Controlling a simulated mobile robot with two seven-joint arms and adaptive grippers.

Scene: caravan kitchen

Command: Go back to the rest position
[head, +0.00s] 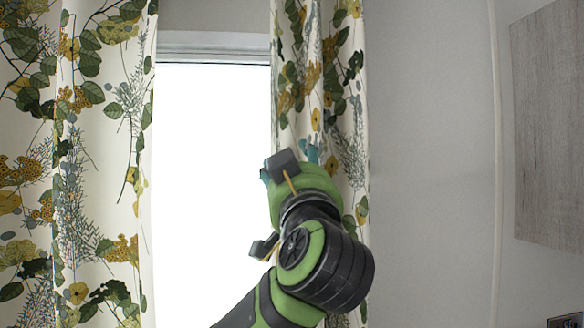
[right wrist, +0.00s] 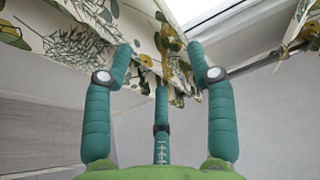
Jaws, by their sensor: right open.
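My right gripper (head: 288,163) is raised in front of the window and the right curtain in the head view, mostly hidden behind its own wrist. In the right wrist view my right gripper (right wrist: 160,55) has its teal fingers spread apart, with nothing between them. The fingers point toward the floral curtain (right wrist: 85,30). I cannot tell whether a fingertip touches the cloth. My left gripper is not in view.
A bright window (head: 205,180) stands between the left floral curtain (head: 85,170) and the right floral curtain (head: 350,90). A plain grey wall (head: 430,150) is to the right, with a wood-grain panel (head: 550,125) at the edge.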

